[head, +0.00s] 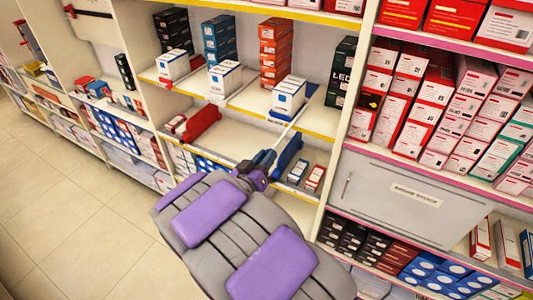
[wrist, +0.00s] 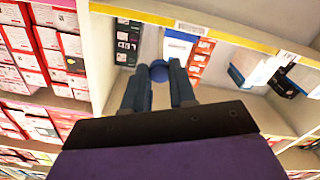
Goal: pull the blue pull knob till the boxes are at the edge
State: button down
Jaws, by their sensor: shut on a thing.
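My gripper (wrist: 158,85) shows in the wrist view with its two dark grey-blue fingers on either side of the round blue pull knob (wrist: 158,70). It is shut on the knob. A white and blue box (wrist: 178,45) shows just beyond the knob, near a yellow shelf edge. In the head view my gripper (head: 264,159) reaches into the shelf bay below a white and blue box (head: 289,96). This box stands at the front of its shelf, close to the yellow edge. The knob is not clearly made out in the head view.
A long blue item (head: 288,155) lies right beside my gripper on the lower shelf, with small boxes (head: 314,178) to its right. A red item (head: 202,122) lies to the left. An upright divider (head: 345,105) stands to the right. The tiled floor (head: 70,215) is clear.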

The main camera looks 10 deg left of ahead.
jog(key=shift+w, duration=0.1)
jog(key=c, duration=1.4)
grip_release()
jog(key=o, duration=0.5)
jog(key=shift+a, duration=0.3)
jog(key=shift+d, duration=0.15)
jog(key=p+v, duration=0.2)
jog(key=v, duration=1.5)
jog(key=shift+a+f, duration=0.1)
jog(key=shift+a, duration=0.15)
